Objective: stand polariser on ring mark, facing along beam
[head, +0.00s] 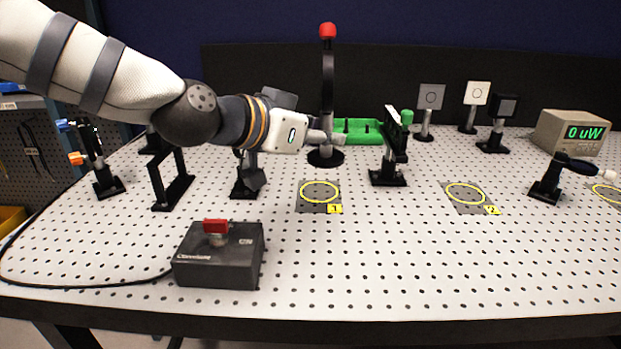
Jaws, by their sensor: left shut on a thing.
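My left gripper (326,137) reaches in from the left and is shut on a tall black mount with a red tip, which I take to be the polariser (327,82). It is upright, seen nearly edge-on, with a round black base. The gripper holds it low, just above the base. The base shows just behind the ring mark labelled 1 (320,192), not inside the ring; I cannot tell whether it touches the table. Ring mark 2 (466,194) is empty, further right. Another yellow ring (607,193) is cut off at the right edge. My right gripper is not in view.
A black mount with a green knob (389,160) stands right of ring 1. A dark box with a red knob (218,262) is in front left. Several mounts stand left and back, with a meter (571,132) at right.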

